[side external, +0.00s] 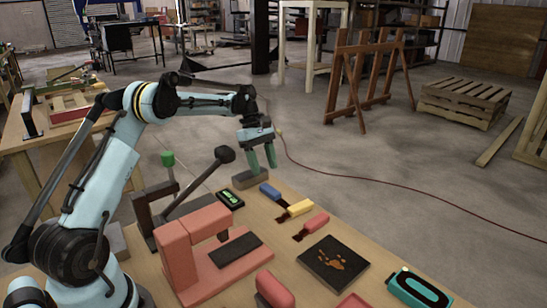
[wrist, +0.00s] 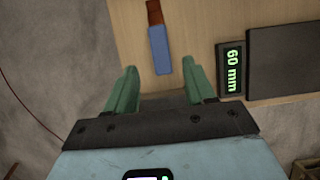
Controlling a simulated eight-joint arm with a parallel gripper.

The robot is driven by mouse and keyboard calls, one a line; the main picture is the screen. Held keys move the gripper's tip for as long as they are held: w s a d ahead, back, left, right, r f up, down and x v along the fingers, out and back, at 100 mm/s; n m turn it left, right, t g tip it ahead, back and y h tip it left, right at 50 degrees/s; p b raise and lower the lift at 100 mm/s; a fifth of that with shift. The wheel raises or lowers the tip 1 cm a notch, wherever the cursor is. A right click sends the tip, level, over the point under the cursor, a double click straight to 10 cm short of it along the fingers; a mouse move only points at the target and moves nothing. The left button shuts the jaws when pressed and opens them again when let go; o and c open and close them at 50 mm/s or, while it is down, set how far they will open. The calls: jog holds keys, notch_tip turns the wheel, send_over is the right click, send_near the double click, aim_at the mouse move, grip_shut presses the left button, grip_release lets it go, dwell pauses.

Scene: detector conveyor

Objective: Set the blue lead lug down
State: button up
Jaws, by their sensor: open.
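The blue lead lug (side external: 270,191) lies on the wooden bench near its far edge, with a dark brown end. It also shows in the wrist view as a blue bar (wrist: 160,50) with a brown tip, flat on the bench top. My gripper (side external: 263,164) is over the far edge of the bench, to the left of the blue lug in the side view. Its green fingers are spread and empty in the wrist view (wrist: 160,83). The blue lug lies beyond the fingertips, roughly in line with the gap between them, and no finger appears to touch it.
A yellow lug (side external: 300,208) and a red lug (side external: 316,222) lie beside the blue one. A 60 mm display (wrist: 231,68) and a grey block (side external: 250,178) are close by. A red frame (side external: 205,255), dark pad (side external: 333,263) and teal device (side external: 418,290) stand nearer.

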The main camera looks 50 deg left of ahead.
jog(key=v, duration=0.5)
jog(key=shift+a+r, duration=0.15)
jog(key=shift+r, duration=0.15)
